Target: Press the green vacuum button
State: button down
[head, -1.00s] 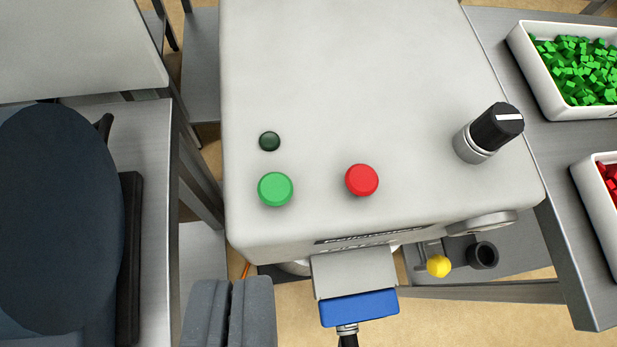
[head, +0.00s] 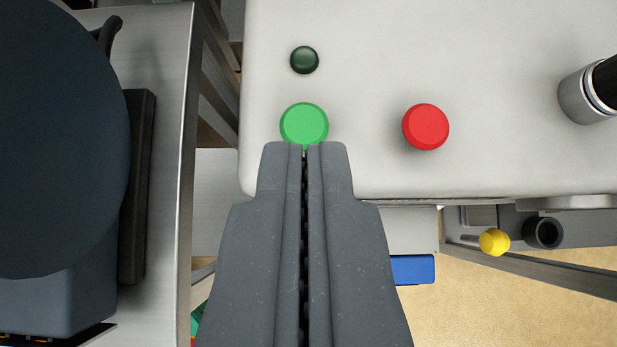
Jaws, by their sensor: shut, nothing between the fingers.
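The green button (head: 304,122) is a round bright green cap on the top face of a light grey machine box (head: 480,60), near its front left corner. My gripper (head: 304,147) is shut and empty. Its fingertips point up the picture and overlap the lower edge of the green button; I cannot tell whether they touch it or hover above it. A red button (head: 426,127) sits to the right of the green one. A small dark green lamp or button (head: 304,60) sits above the green one.
A black and silver knob (head: 588,92) stands at the right of the box. Below the box's front edge are a yellow ball knob (head: 494,242), a black tube (head: 543,232) and a blue block (head: 412,269). A metal table (head: 165,150) runs along the left.

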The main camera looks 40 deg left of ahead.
send_over(306, 112)
jog(key=s+d, duration=0.2)
notch_tip(306, 112, down, 5)
jog(key=shift+w+a+r+p, duration=0.1)
jog(key=shift+a+r+p, duration=0.1)
jog(key=shift+p, duration=0.2)
notch_tip(306, 112, down, 2)
jog(key=shift+d+f, duration=0.15)
jog(key=shift+f, duration=0.8)
